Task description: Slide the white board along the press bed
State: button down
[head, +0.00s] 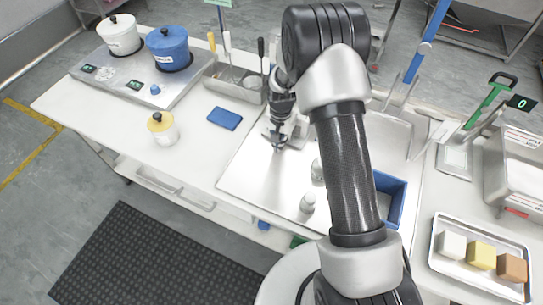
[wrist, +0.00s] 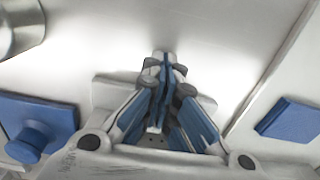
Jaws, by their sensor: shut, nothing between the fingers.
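A pale, round-cornered plate, which looks like the white board (wrist: 105,92), lies behind and under my fingers in the wrist view, largely hidden by them. In the head view a pale piece shows beside my gripper, partly covered by it. The press bed appears to be the broad light metal surface (head: 255,185) in the middle of the bench. My gripper (wrist: 165,58) is shut and empty, fingertips together, pointing down over this surface. It also shows in the head view (head: 277,147). I cannot tell whether the fingertips touch the board.
Small metal pieces (head: 307,204) stand on the surface, right of my gripper. A blue bin (head: 393,200) is behind my arm. A blue pad (head: 225,118) and cream jar (head: 162,128) are left. A tray with blocks (head: 437,270) is right. A blue knobbed piece (wrist: 38,128) shows in the wrist view.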

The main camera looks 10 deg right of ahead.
jog(key=w+d, duration=0.1)
jog(key=w, duration=0.1)
jog(key=w+d, duration=0.4)
jog(key=shift+w+d+b, duration=0.2)
jog(key=shift+w+b, duration=0.15)
jog(key=shift+w, duration=0.05)
jog(key=shift+s, duration=0.1)
